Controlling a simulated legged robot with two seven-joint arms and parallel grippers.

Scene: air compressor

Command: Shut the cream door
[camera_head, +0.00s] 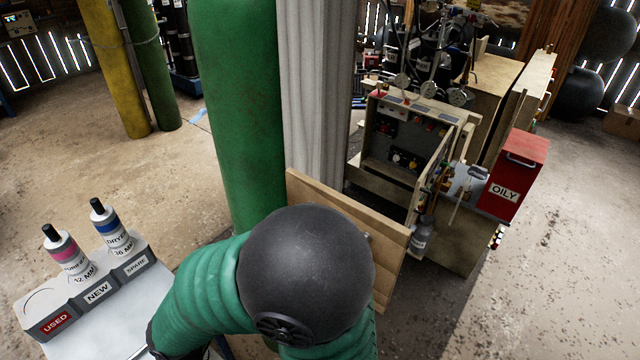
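A cream cabinet with gauges on top and a dark control panel (398,150) inside stands right of centre, its front open. A flat cream-tan panel (388,236), which looks like the cream door, stands swung out at the cabinet's lower left. My arm hides much of this panel, and I cannot tell whether they touch. The arm, a green ribbed sleeve with a large black ball joint, fills the bottom centre. Neither of my grippers shows in the view.
A red OILY box (513,174) is at the cabinet's right. A green cylinder (238,110) and grey post (315,90) stand left of it. A grey tray (88,292) with two bottles is at lower left. Open floor lies at left and far right.

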